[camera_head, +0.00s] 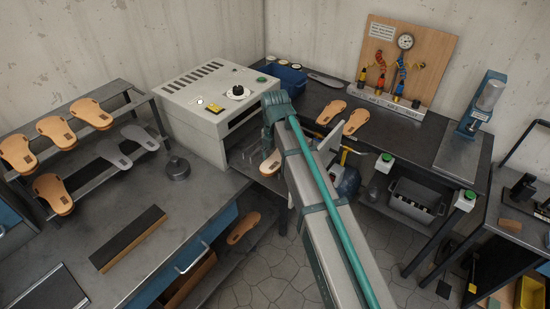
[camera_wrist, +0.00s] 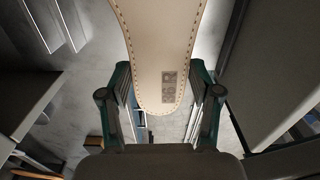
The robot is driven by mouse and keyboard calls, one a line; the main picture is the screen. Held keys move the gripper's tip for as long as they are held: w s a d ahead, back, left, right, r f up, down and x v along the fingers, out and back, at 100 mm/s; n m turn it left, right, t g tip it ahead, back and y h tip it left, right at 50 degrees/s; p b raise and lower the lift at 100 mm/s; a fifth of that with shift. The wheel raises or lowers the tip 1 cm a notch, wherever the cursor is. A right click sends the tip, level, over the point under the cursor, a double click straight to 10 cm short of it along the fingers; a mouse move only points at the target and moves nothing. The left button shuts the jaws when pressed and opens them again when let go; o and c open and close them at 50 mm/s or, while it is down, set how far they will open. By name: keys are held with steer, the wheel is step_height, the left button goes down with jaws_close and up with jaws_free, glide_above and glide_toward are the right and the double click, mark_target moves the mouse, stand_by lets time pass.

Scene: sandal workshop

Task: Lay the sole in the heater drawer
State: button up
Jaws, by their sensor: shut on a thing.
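The sole is tan with a stitched edge and a small printed mark. In the wrist view the sole (camera_wrist: 168,45) lies between the two fingers of my gripper (camera_wrist: 161,78), which is shut on its near, rounded end. Its far end runs out of the picture. In the head view a tan part of the sole (camera_head: 270,163) shows left of my arm, in front of the heater. The heater (camera_head: 205,88) is a white box with vents and a black knob. The heater drawer (camera_head: 246,150) shows as a dark, grey-floored space at its front, partly hidden by my arm.
A tiered rack (camera_head: 95,165) with several tan and grey soles stands at left. The back bench holds two tan soles (camera_head: 345,117) and a tool board (camera_head: 405,60). A tan sole (camera_head: 243,228) lies below the left bench.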

mark_target(277, 159)
steer(key=shift+w+d+f+b, duration=0.1)
steer(key=shift+f+b, duration=0.15)
steer(key=shift+f, duration=0.1)
steer(key=shift+w+d+f+b, duration=0.1)
steer(key=shift+f+b, duration=0.1)
steer(key=shift+f, duration=0.15)
steer(key=shift+w+d+f+b, duration=0.15)
steer(key=shift+w+f+b, duration=0.2)
steer(key=shift+f+b, duration=0.35)
steer(key=shift+w+d+p, duration=0.25)
steer(key=shift+w+d, duration=0.15)
steer(key=shift+w, duration=0.25)
steer(key=shift+w+d+p, duration=0.2)
steer(key=shift+w+d, duration=0.15)
steer(key=shift+w, duration=0.25)
steer(key=shift+w+d, duration=0.45)
steer(key=shift+w, duration=0.2)
steer(key=shift+f, duration=0.35)
steer(key=o, duration=1.3)
steer(key=shift+r, duration=0.2)
